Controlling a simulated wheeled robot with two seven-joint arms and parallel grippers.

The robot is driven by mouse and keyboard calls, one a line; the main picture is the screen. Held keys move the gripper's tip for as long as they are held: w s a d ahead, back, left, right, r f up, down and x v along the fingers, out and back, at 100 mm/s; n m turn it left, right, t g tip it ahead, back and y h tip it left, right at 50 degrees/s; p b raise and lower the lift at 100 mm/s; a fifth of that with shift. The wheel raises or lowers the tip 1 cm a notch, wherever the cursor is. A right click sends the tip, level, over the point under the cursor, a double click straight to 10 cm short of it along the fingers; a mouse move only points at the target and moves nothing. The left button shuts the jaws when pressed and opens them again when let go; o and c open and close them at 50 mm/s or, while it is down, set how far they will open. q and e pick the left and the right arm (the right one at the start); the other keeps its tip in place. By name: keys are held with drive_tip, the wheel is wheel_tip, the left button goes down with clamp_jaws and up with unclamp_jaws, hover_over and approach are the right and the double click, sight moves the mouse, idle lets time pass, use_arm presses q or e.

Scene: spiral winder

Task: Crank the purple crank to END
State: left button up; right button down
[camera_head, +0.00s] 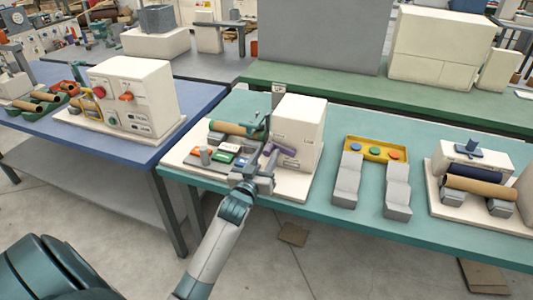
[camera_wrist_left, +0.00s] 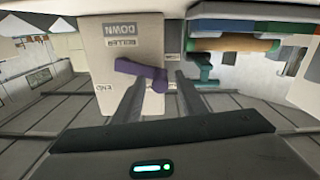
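The purple crank (camera_head: 279,149) is on the face of a white box (camera_head: 300,120) on the teal table. In the left wrist view the purple crank (camera_wrist_left: 141,71) lies slantwise, its left end near the printed END label (camera_wrist_left: 104,88). A DOWN label (camera_wrist_left: 121,29) appears upside down above it. My left gripper (camera_head: 262,165) is in front of the box at the crank. In the wrist view its fingers (camera_wrist_left: 158,82) are apart, with the crank's right end between their tips; I cannot tell whether they touch it. My right gripper is not in view.
A tan roller (camera_head: 232,128) and coloured blocks (camera_head: 226,148) share the box's white base, left of the gripper. A yellow tray (camera_head: 376,149) with coloured buttons and grey blocks stands to the right. A second roller machine (camera_head: 470,175) is farther right. A blue table (camera_head: 190,95) stands left.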

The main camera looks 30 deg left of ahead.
use_arm(q)
drive_tip(key=shift+w+a, duration=0.1)
drive_tip(key=shift+w, duration=0.2)
clamp_jaws()
